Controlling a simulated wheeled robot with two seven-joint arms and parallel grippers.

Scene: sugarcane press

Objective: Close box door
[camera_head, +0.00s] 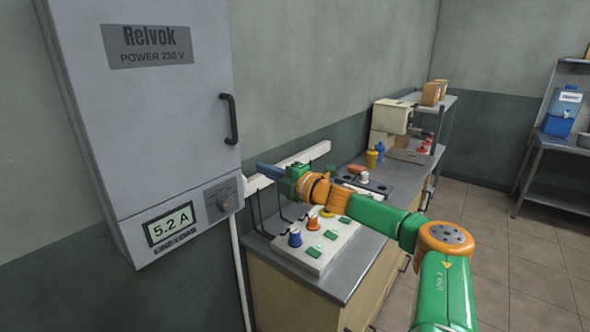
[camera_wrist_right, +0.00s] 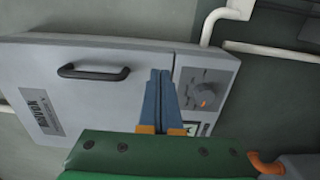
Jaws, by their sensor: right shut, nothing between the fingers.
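The grey wall box (camera_head: 150,130) marked Relvok fills the left of the head view. Its door (camera_head: 165,90) has a black handle (camera_head: 229,118) near the right edge and looks flush with the box, lying shut. The door (camera_wrist_right: 130,100) and handle (camera_wrist_right: 93,72) also show in the right wrist view. My right gripper (camera_head: 262,171) is shut and empty, its blue fingers together to the right of the box. In the wrist view the fingertips (camera_wrist_right: 160,74) overlap the seam between door and knob panel; contact cannot be told. My left gripper is not in view.
Below the door are a 5.2 A display (camera_head: 171,223) and a knob (camera_head: 224,196). A counter (camera_head: 365,275) with a button panel (camera_head: 315,258) stands below my right arm. White pipes run along the wall. Tiled floor is open at the right.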

